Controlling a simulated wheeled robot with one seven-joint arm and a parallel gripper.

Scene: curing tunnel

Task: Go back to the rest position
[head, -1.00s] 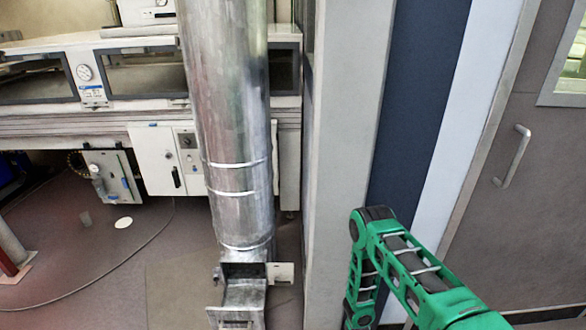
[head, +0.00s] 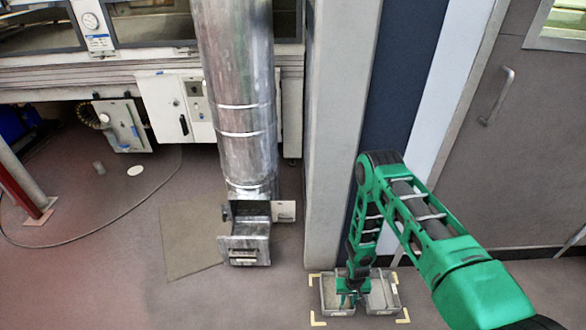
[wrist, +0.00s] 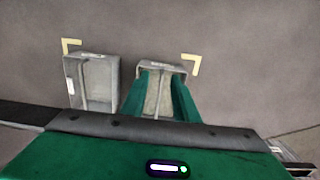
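My gripper (head: 350,299) is at the lower middle of the head view, low over the left one of two small grey bins (head: 331,308). In the wrist view its two green fingers (wrist: 160,105) stand apart, over the right-hand bin (wrist: 163,68). I see nothing held between the fingers. I cannot tell whether the fingers touch the bin walls. The other bin (wrist: 101,82) stands beside it and looks empty in the wrist view. My green arm is bent, its elbow raised above the bins.
Yellow corner marks (head: 318,318) frame the bins on the floor. A grey pillar (head: 338,150) and dark blue wall panel stand close behind. A metal duct (head: 243,110) stands left, a grey door (head: 500,140) right. Open floor (head: 110,275) lies left.

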